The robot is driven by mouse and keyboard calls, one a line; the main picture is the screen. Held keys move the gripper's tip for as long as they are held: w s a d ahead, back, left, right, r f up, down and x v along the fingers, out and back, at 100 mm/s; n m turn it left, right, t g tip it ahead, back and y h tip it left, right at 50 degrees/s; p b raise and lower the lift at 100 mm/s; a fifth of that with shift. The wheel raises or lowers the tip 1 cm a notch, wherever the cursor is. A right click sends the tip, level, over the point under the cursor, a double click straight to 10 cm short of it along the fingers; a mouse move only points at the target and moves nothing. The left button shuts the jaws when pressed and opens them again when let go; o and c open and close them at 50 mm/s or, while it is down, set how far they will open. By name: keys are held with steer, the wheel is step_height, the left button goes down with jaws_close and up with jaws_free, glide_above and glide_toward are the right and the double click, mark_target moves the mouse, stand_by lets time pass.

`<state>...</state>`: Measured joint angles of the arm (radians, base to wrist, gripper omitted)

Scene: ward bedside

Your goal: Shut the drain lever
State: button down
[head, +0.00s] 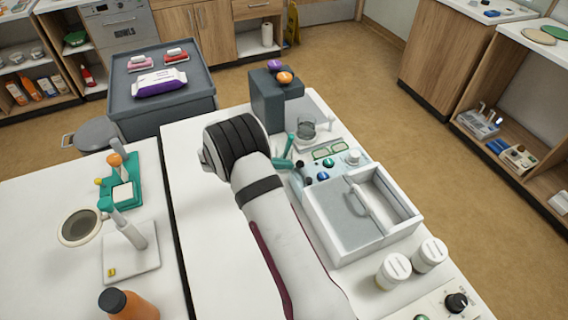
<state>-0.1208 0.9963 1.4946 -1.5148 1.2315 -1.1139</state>
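I cannot tell for certain which part is the drain lever. A teal lever-like piece (283,163) shows just right of my arm, beside a light blue panel with buttons (323,177); my arm partly hides this area. My arm crosses the middle from the bottom, ending in a dark ribbed joint. My gripper's fingers do not show.
A white tray box with a handle (403,212), two white-lidded jars (393,271) and a knob panel (455,303) stand right of my arm. A grey block (268,100) carries purple and orange knobs. An orange bottle (128,306) and round ring (79,227) are left. Bare tabletop lies between.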

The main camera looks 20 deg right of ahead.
steer(key=shift+s+a, duration=0.35)
steer(key=shift+s, duration=0.3)
steer(key=shift+a, duration=0.15)
steer(key=a, duration=0.2)
steer(key=w+a, duration=0.1)
steer(key=shift+a+f, duration=0.25)
steer(key=shift+f, duration=0.15)
steer(key=w+a+r, duration=0.1)
steer(key=a+r, duration=0.5)
steer(key=a, duration=0.2)
steer(key=s+d+r+m+g+y, duration=0.1)
steer(key=s+d+r+m+y, duration=0.15)
steer(key=s+r+m, duration=0.5)
steer(key=s+d+r+m+g+y, duration=0.1)
steer(key=s+r+m+g+y, duration=0.25)
steer(key=s, duration=0.65)
steer(key=s+a+m+t+y, duration=0.1)
steer(key=s+a+m+y, duration=0.2)
steer(key=s+m, duration=0.4)
steer(key=s+a+m+t+y, duration=0.1)
steer(key=s+a+m+y, duration=0.2)
steer(key=s+m, duration=0.4)
steer(key=s, duration=0.5)
steer(key=shift+a+m+t, duration=0.3)
steer(key=shift+a+t, duration=0.05)
